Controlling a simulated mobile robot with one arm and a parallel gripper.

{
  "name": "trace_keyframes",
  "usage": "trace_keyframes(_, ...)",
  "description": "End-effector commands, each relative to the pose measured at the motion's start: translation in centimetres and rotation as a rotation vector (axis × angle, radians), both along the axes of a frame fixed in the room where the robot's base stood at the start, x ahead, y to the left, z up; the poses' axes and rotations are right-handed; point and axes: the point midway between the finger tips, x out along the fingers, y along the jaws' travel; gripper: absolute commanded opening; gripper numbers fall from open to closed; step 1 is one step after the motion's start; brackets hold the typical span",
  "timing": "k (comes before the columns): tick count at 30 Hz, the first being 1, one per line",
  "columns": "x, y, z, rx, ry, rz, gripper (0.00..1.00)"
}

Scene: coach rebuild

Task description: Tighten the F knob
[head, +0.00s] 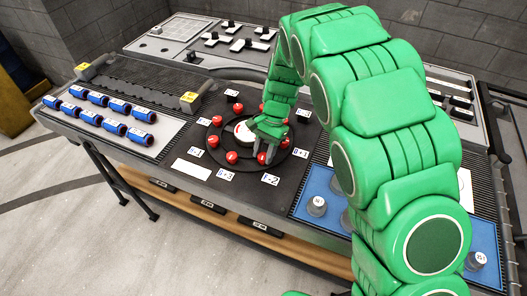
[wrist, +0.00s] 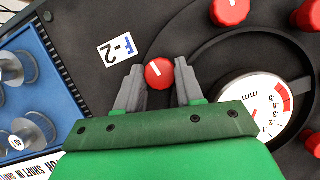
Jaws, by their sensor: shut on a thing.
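The F knob (wrist: 158,72) is a small red knob with a white pointer line, on the dark panel beside a white label reading F-2 (wrist: 117,48). The label also shows in the head view (head: 270,180). My gripper (wrist: 159,80) has one grey finger on each side of the knob and is shut on it. In the head view my gripper (head: 266,154) reaches down to the front of the knob ring and mostly hides the knob. A round dial gauge (wrist: 262,103) with a white face and red band sits in the ring's middle.
Other red knobs (head: 213,141) with labels circle the gauge; two (wrist: 230,10) are close in the wrist view. A blue tray (head: 325,183) with metal weights lies at right, partly behind my arm.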

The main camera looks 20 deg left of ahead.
Motion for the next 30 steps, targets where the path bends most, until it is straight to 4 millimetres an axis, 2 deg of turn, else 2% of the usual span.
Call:
trace_keyframes(18, -0.24, -0.38, 0.13, -0.001, 0.0, -0.582, 0.06)
trace_keyframes(30, -0.35, -0.43, 0.03, 0.0, -0.001, -0.868, 0.06)
